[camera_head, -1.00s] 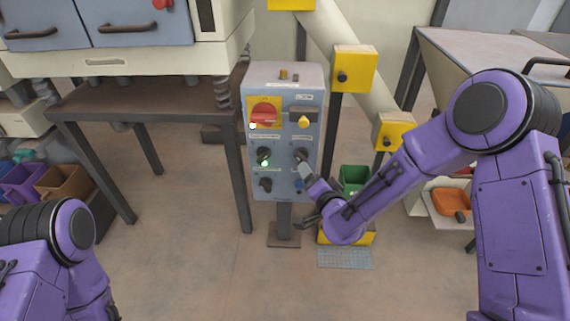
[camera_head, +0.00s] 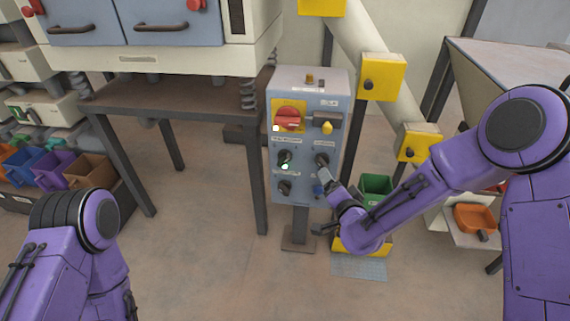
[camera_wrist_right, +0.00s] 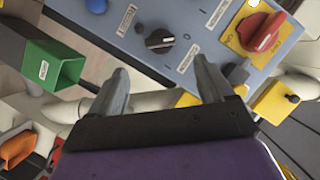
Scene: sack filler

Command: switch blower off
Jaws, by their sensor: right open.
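A grey-blue control panel (camera_head: 308,92) stands on a post, with a red rotary switch (camera_head: 288,118) on a yellow plate, a yellow-tipped switch (camera_head: 327,127) and several black knobs. A green light (camera_head: 285,167) glows by the left middle knob. In the head view this is the right middle knob (camera_head: 322,160). My left gripper is out of view.
A blue button (camera_head: 319,190) sits below that knob. A green bin (camera_head: 375,188) stands right of the panel, with yellow boxes (camera_head: 381,77) on posts behind. A dark table (camera_head: 165,98) is close on the left.

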